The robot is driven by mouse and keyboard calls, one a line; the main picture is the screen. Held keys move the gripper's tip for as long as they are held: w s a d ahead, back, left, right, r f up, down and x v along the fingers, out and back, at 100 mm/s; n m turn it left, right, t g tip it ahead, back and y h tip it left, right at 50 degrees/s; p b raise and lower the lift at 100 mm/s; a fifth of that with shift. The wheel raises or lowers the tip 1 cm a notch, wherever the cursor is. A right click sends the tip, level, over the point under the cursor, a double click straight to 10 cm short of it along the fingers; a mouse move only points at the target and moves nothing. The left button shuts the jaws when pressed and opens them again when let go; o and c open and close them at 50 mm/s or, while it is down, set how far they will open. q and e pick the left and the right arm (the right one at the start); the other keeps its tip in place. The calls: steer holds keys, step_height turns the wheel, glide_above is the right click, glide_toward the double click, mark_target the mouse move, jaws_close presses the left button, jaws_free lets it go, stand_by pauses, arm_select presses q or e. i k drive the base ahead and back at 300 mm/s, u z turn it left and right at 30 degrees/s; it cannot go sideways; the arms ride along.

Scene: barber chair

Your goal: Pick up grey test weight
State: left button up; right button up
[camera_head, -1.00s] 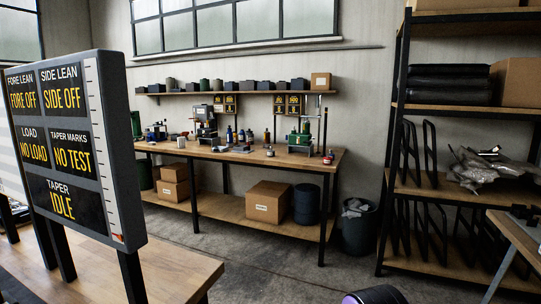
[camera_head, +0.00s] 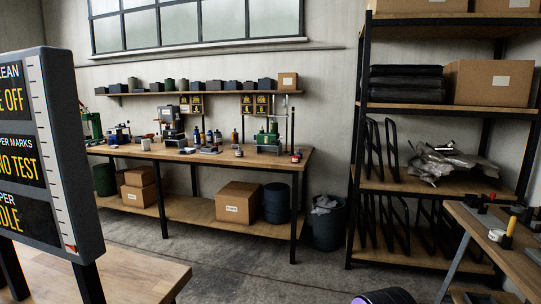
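I cannot make out a grey test weight for certain in this view. Several small items stand on the wooden workbench (camera_head: 285,161) at the back, too small to tell apart. A table (camera_head: 493,252) at the right edge holds small dark pieces, a white round item (camera_head: 496,235) and a yellow-and-black upright item (camera_head: 509,232). Neither of my grippers is in view. A dark rounded part with a purple ring shows at the bottom edge; it may be mine.
A display board (camera_head: 62,150) stands at the left by a wooden table (camera_head: 140,272). A tall rack (camera_head: 433,108) with boxes stands at the right. A dark bin (camera_head: 328,230) stands between workbench and rack. Grey floor (camera_head: 250,275) is open in the middle.

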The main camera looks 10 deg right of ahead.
mark_target(238, 153)
steer(key=z, duration=0.7)
steer(key=i, duration=3.8)
steer(key=u, duration=1.85)
steer(key=i, duration=1)
steer(key=z, duration=1.9)
